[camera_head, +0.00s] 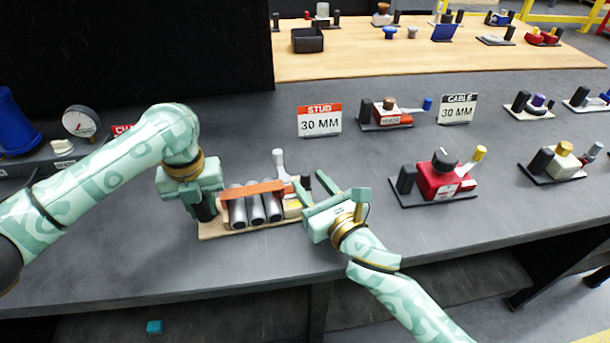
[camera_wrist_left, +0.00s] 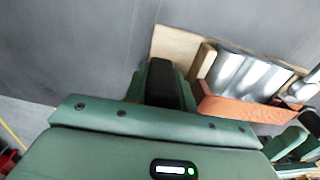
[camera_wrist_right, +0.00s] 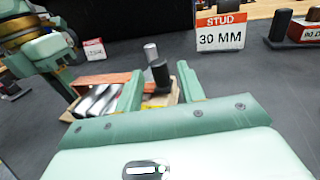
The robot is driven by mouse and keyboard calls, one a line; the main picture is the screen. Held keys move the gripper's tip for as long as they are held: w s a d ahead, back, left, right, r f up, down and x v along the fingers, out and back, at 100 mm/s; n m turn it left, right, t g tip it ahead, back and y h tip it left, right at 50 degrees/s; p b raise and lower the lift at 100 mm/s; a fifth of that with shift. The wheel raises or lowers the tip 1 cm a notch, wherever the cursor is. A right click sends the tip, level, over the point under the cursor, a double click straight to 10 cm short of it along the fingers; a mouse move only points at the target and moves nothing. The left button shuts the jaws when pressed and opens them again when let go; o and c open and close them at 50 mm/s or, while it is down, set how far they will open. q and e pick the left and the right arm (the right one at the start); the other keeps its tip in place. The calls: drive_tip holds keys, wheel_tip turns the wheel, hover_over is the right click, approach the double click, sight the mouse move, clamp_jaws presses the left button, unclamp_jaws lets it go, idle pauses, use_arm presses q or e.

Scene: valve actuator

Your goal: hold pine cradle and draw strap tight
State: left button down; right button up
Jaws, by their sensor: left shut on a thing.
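The pine cradle (camera_head: 207,231) lies on the grey bench with several silver cylinders (camera_head: 256,209) in it. An orange strap (camera_head: 252,189) runs across their tops; it also shows in the left wrist view (camera_wrist_left: 240,108). My left gripper (camera_head: 206,207) is shut on the black post (camera_wrist_left: 163,80) at the cradle's left end. At the right end stand a grey lever (camera_head: 279,163) and a black upright handle (camera_wrist_right: 160,74). My right gripper (camera_head: 322,191) is open beside that end. In the right wrist view the handle shows between its fingers; contact cannot be told.
A STUD 30 MM sign (camera_head: 319,120) and a CABLE sign (camera_head: 458,108) stand behind. A red clamp unit (camera_head: 440,178) sits to the right, with other units beyond. A pressure gauge (camera_head: 80,121) stands at the left. The bench front edge is close below the cradle.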

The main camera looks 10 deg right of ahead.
sight(308, 181)
use_arm(q)
drive_tip(key=shift+s+f, duration=0.1)
drive_tip(key=shift+f, duration=0.2)
use_arm(e)
drive_tip(key=shift+x, duration=1.6)
use_arm(q)
drive_tip(key=shift+a, duration=0.1)
use_arm(e)
clamp_jaws()
drive_tip(key=d, duration=0.6)
drive_tip(key=shift+w+d, duration=0.2)
drive_tip(key=shift+w, duration=0.05)
unclamp_jaws()
drive_tip(key=shift+s+f, duration=0.1)
drive_tip(key=shift+s, duration=0.05)
